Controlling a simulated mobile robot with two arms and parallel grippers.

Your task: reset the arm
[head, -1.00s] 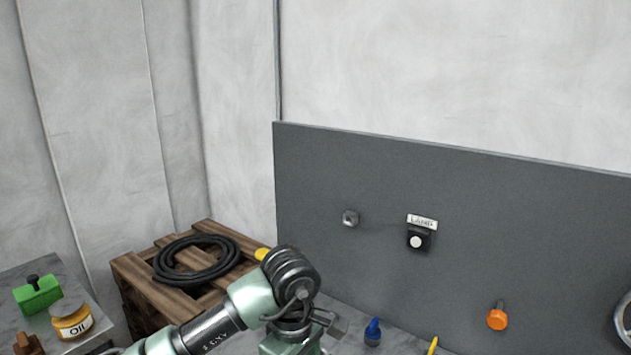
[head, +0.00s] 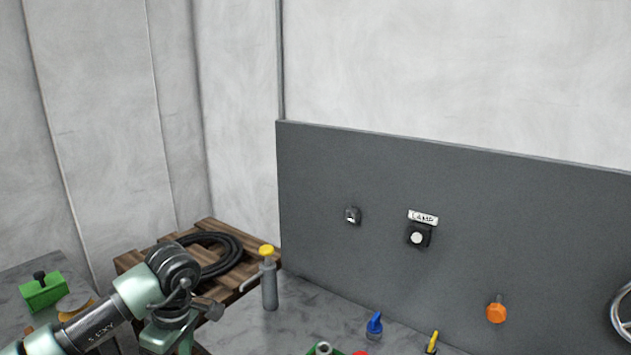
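My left arm (head: 135,295) comes in from the lower left, bent at a round joint in front of the wooden crate. A part of this arm's end points down and runs out of the bottom of the head view, so the fingertips do not show. My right arm and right gripper are not in the view.
A wooden crate (head: 135,262) holds a coiled black hose (head: 222,262). A grey cylinder with a yellow cap (head: 269,285) stands beside it. A blue-topped item (head: 374,325) and a yellow one (head: 432,343) stand before the grey panel (head: 480,220). A green block (head: 42,292) sits left.

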